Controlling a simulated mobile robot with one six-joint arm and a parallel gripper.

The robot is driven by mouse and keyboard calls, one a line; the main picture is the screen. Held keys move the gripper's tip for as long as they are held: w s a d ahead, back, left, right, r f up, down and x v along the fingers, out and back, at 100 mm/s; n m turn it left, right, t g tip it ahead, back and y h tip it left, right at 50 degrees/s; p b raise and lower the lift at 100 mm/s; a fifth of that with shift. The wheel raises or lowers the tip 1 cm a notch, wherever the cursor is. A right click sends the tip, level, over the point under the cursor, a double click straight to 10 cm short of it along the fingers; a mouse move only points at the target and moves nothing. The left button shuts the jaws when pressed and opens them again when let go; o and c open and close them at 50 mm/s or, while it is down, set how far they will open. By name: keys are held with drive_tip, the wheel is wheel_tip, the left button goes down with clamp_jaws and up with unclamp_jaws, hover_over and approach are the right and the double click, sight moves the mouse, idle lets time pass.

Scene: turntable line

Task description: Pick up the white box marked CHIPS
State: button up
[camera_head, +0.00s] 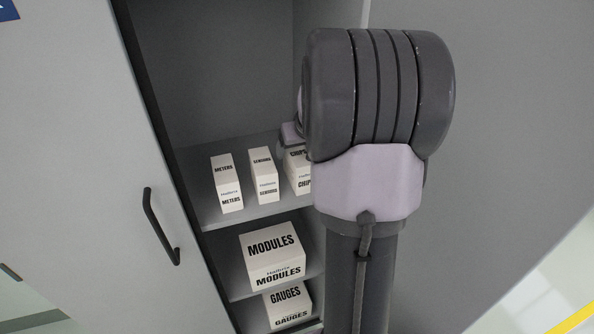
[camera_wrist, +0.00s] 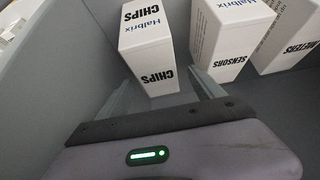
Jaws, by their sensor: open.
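The white CHIPS box (camera_head: 299,178) stands on a cabinet shelf in the head view, partly hidden behind my arm. In the wrist view the CHIPS box (camera_wrist: 147,50) is upside down in the picture, straight ahead of my gripper (camera_wrist: 160,82). My gripper is open, with one finger on each side of the box's near end. I cannot tell whether the fingers touch it. In the head view my arm hides most of the gripper.
On the same shelf stand the SENSORS box (camera_head: 264,176), close beside CHIPS, and the METERS box (camera_head: 227,184). The MODULES box (camera_head: 272,255) and GAUGES box (camera_head: 287,304) are on lower shelves. The cabinet door (camera_head: 85,170) with its handle (camera_head: 160,228) is at left.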

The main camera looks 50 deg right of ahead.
drive_tip(key=f, duration=0.1)
drive_tip(key=f+b, duration=0.1)
drive_tip(key=f, duration=0.1)
drive_tip(key=w+d+f+b, duration=0.1)
drive_tip(key=shift+w+f, duration=0.1)
drive_tip(key=shift+f, duration=0.25)
drive_tip(key=shift+w, duration=0.1)
drive_tip(key=shift+r, duration=0.15)
drive_tip(key=c, duration=0.3)
clamp_jaws()
drive_tip(key=shift+r, duration=0.1)
